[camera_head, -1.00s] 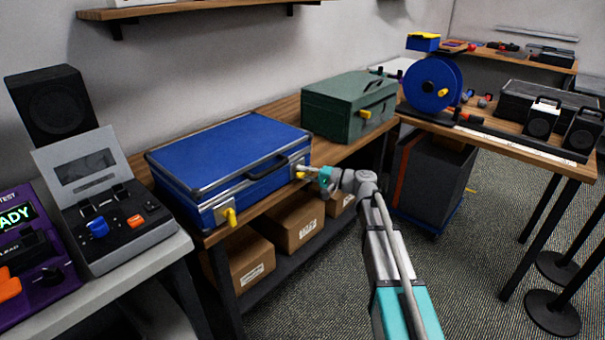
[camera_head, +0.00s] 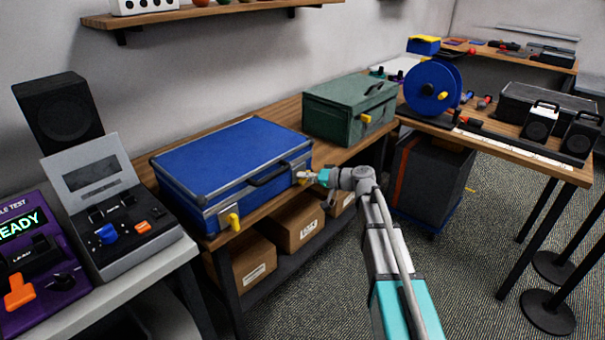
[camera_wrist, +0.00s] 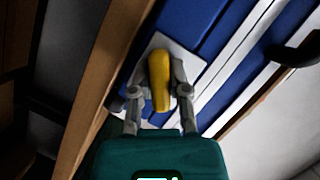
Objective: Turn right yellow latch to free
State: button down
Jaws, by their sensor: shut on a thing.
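A closed blue case (camera_head: 235,155) with silver edges lies on the wooden bench. Its left yellow latch (camera_head: 232,220) hangs on a plate on the front face. The right yellow latch (camera_wrist: 158,80) sits on a pale plate in the wrist view, with the gripper fingers on both sides of it. My gripper (camera_wrist: 158,92) is shut on this latch; in the head view my gripper (camera_head: 306,177) is at the right end of the case front and hides most of that latch. The latch looks nearly lengthwise between the fingers, slightly tilted.
A black handle (camera_head: 268,177) juts from the case front between the latches. A green box (camera_head: 350,112) stands behind to the right. Cardboard boxes (camera_head: 295,225) sit on the lower shelf. A grey console (camera_head: 120,215) stands at left. Open carpet lies in front.

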jog(key=n+h+p, duration=0.1)
jog(key=n, duration=0.1)
jog(key=n+t+h+p, duration=0.1)
jog(key=n, duration=0.1)
jog(key=shift+s+d+n+t+h, duration=0.1)
jog(key=shift+d+n+t+h, duration=0.05)
jog(key=shift+n+t+h, duration=0.2)
jog(key=n, duration=0.1)
jog(key=n+t+h, duration=0.1)
jog(key=n, duration=0.1)
jog(key=shift+t+h+p, duration=0.25)
jog(key=shift+p, duration=0.15)
jog(key=c, duration=0.6)
grip_release()
